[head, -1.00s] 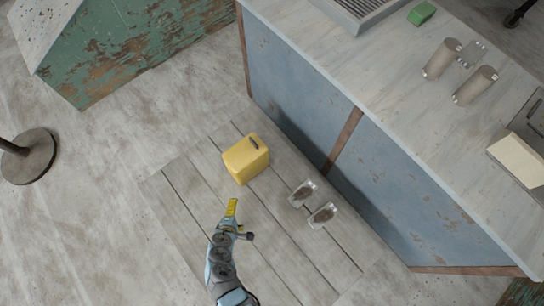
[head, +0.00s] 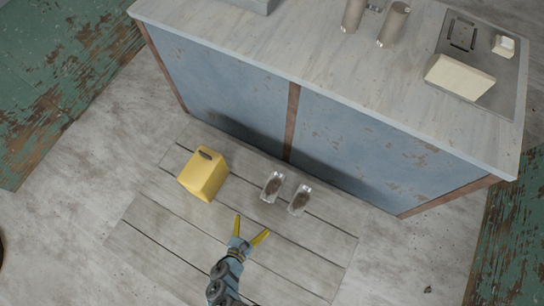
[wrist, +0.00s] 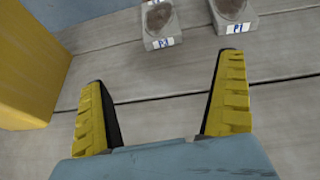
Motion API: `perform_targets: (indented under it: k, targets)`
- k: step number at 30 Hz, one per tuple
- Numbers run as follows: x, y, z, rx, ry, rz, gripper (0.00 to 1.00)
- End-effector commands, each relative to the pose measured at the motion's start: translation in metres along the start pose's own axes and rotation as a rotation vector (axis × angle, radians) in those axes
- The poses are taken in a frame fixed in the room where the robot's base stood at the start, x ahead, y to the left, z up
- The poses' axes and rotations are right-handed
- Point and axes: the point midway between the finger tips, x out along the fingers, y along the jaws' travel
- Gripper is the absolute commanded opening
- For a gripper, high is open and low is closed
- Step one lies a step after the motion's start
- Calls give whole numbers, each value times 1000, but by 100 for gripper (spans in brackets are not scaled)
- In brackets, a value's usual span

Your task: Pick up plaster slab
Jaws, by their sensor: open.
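A pale cream block, which looks like the plaster slab (head: 460,76), lies flat near the right end of the counter, partly over a grey inset panel. It is outside the wrist view. My gripper (head: 251,228) is open and empty above the wooden platform, low in front of the counter and well away from the slab. In the wrist view the two yellow fingers of my gripper (wrist: 163,80) are spread wide with only planks between them.
A yellow container (head: 204,176) stands on the platform (head: 150,220); it fills the wrist view's left edge. Two small grey trays (head: 272,187) (head: 299,200) with brown contents lie ahead of my gripper. Two grey-brown cylinders (head: 393,24) and a small white-topped item (head: 503,46) stand on the counter (head: 250,50).

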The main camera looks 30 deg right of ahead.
Motion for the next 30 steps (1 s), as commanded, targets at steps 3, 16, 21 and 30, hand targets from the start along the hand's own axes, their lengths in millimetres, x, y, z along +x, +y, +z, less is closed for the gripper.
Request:
perform_targets:
  k: [3,16,21,30]
  targets:
    - [23,-1,-3,2,-1,-5,100]
    - [81,0,-1,3,2,0,100]
    - [88,-1,-1,4,2,-1,100]
    - [122,-5,-1,4,3,-2,100]
